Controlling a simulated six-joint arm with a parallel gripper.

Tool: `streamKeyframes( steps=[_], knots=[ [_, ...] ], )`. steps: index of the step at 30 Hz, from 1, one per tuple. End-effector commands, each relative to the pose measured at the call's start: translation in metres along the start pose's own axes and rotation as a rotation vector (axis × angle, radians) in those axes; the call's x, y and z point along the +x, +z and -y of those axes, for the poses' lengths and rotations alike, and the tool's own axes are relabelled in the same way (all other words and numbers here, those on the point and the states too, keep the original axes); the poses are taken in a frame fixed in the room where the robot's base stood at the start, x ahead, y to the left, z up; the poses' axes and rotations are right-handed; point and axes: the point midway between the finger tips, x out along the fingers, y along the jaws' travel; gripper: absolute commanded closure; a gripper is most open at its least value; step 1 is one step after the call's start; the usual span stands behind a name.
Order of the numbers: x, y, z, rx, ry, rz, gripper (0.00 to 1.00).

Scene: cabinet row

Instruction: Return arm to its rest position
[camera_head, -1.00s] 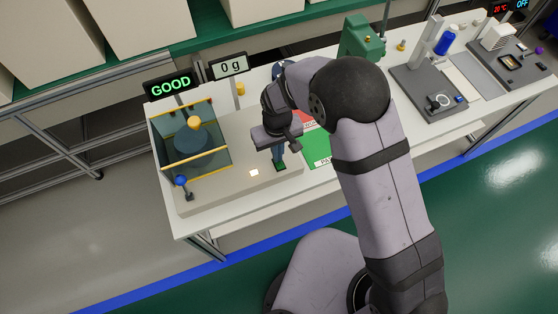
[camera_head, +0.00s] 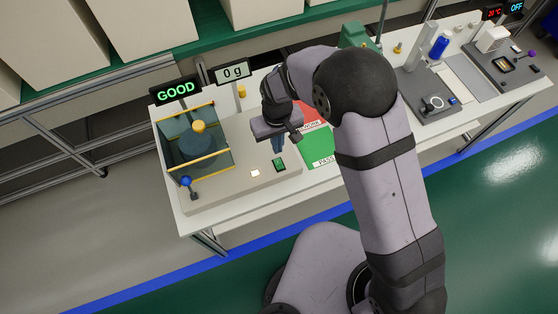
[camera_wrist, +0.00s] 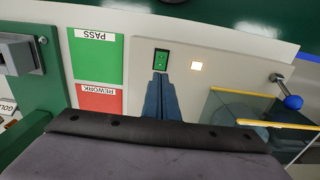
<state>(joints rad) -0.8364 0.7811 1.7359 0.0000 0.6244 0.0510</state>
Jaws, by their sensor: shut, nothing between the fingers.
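My gripper (camera_head: 278,144) is shut and empty, with its blue fingers together above the grey base plate (camera_head: 225,192) of the weighing station. In the wrist view its fingertips (camera_wrist: 160,78) appear just below a small green button (camera_wrist: 161,60) on that base. The same green button (camera_head: 279,165) shows in the head view, just below the fingertips and apart from them. My arm bends over the right part of the bench and hides some of it.
A glass-walled box with a brass-topped dark drum (camera_head: 198,142) stands left of my gripper. A blue-knobbed lever (camera_head: 187,182) is at its front. A GOOD sign (camera_head: 175,90) and a 0 g display (camera_head: 233,72) stand behind. Green PASS (camera_head: 319,148) and red REWORK (camera_wrist: 99,100) areas lie beside.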

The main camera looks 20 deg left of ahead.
Motion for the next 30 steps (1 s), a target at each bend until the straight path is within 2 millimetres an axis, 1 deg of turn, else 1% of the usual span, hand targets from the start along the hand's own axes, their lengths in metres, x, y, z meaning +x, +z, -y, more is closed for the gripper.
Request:
streamKeyframes(
  steps=[13, 14, 16, 17, 20, 23, 24, 26, 27, 30],
  knots=[
    [0.0, 0.001, 0.0, -0.007, 0.0, 0.003, 1.0],
    [0.0, 0.003, 0.0, -0.014, 0.001, 0.012, 1.0],
    [0.004, 0.015, -0.001, -0.022, 0.002, 0.042, 1.0],
    [0.006, 0.021, -0.001, -0.024, 0.002, 0.057, 1.0],
    [0.015, 0.051, -0.003, -0.032, 0.005, 0.124, 1.0],
    [0.023, 0.091, -0.005, -0.038, 0.007, 0.209, 1.0],
    [0.022, 0.109, -0.006, -0.041, 0.008, 0.241, 1.0],
    [0.015, 0.134, -0.008, -0.042, 0.008, 0.28, 1.0],
    [0.009, 0.15, -0.012, -0.034, 0.007, 0.301, 1.0],
    [-0.013, 0.186, -0.028, 0.02, -0.003, 0.333, 1.0]
  ],
)
